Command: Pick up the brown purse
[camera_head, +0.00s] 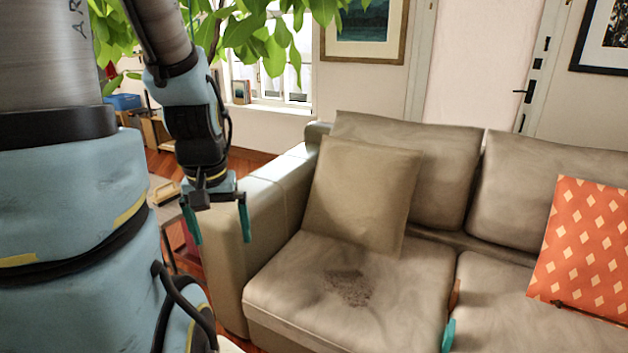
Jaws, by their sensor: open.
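No thing is plainly a brown purse in this view. A small tan object (165,192) lies on a low table at the left, behind my gripper; I cannot tell whether it is a purse. A small brown object (453,298) shows at the gap between the sofa seats, too little of it visible to name. My gripper (218,222) points down, open, its two teal fingers apart with nothing between them. It hangs in front of the sofa's left armrest as seen here.
A beige sofa (270,208) fills the middle and right, with a beige pillow (360,195) and an orange diamond-patterned pillow (585,245). A small teal item (447,336) shows at the bottom edge. A leafy plant (245,30) hangs at the top. My arm hides much of the left.

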